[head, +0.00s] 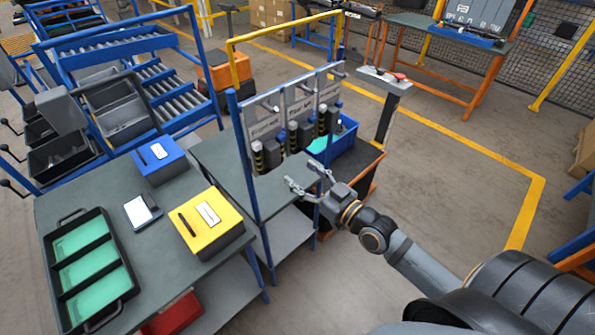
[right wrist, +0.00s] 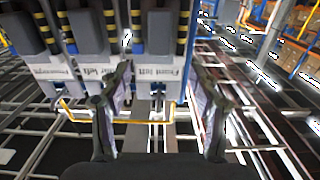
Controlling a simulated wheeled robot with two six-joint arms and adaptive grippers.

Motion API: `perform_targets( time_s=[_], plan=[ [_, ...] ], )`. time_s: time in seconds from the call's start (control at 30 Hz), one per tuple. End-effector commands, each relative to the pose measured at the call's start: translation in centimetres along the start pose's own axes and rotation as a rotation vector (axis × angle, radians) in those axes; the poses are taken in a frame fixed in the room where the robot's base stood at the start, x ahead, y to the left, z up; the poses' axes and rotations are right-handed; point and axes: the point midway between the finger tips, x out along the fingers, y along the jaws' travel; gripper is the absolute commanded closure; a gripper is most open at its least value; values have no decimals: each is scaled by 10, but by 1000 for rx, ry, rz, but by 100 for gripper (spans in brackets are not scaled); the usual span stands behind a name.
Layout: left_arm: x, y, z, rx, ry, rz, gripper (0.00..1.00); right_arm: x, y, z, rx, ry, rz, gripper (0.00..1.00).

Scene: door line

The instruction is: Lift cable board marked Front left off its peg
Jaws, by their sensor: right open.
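The cable board marked Front left (head: 264,126) is a grey panel with a dark cable bundle, hanging at the near left end of the blue rack. In the right wrist view the Front left board (right wrist: 156,74) shows between and beyond my fingertips. My right gripper (head: 308,179) is open and empty, in front of the row of boards, below and to the right of this one. Its spread fingers also show in the right wrist view (right wrist: 162,84). I see no contact with the board. My left gripper is out of view.
A similar middle board (head: 299,106) and a far board (head: 329,92) hang close beside it. A yellow box (head: 221,238), a blue box (head: 172,168) and a black tray (head: 134,285) stand on the left bench. A blue bin (head: 347,140) lies behind the boards.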

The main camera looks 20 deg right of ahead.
Motion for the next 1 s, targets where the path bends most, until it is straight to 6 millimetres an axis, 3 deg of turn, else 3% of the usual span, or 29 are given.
perform_targets(
  time_s=[0.17, 0.5, 0.67, 0.93, 1.0],
  plan=[
    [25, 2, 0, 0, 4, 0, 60, 28, 0, 4, 5, 11, 2, 38],
    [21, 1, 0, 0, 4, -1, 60, 90, 1, -2, 4, 2, 2, 38],
    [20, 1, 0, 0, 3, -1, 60, 101, 0, 0, 2, 0, 0, 38],
    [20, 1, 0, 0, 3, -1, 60, 102, 0, 1, 0, -1, 0, 38],
    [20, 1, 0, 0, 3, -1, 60, 102, 0, 1, 0, -1, 0, 47]
  ],
)
